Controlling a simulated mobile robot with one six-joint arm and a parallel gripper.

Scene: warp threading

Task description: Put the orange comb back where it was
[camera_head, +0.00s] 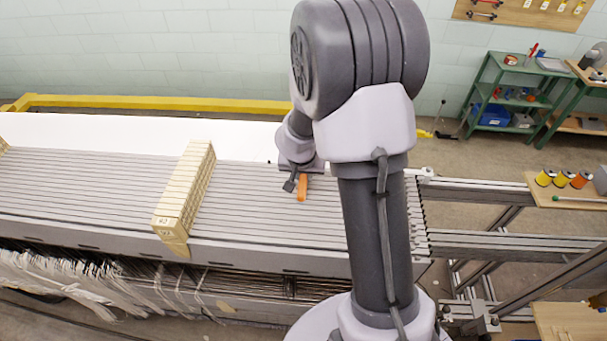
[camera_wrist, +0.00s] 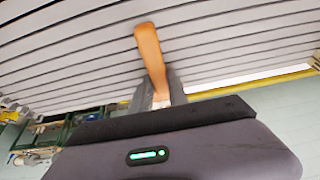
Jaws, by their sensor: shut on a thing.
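The orange comb (camera_wrist: 150,55) is held between the fingers of my gripper (camera_wrist: 160,98) in the wrist view, and its free end points out over the grey slats. In the head view the orange comb (camera_head: 303,187) shows below my gripper (camera_head: 296,180), near the back edge of the slatted loom top (camera_head: 262,205), just left of my arm. My gripper is shut on the comb. I cannot tell whether the comb touches the slats. My arm hides part of the slats to the right.
A row of cream blocks (camera_head: 185,195) stands across the slats on the left. A board with thread spools (camera_head: 563,180) lies at the right. A green shelf (camera_head: 505,95) stands behind. White threads (camera_head: 75,280) hang at the front left. Slats between the blocks and comb are clear.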

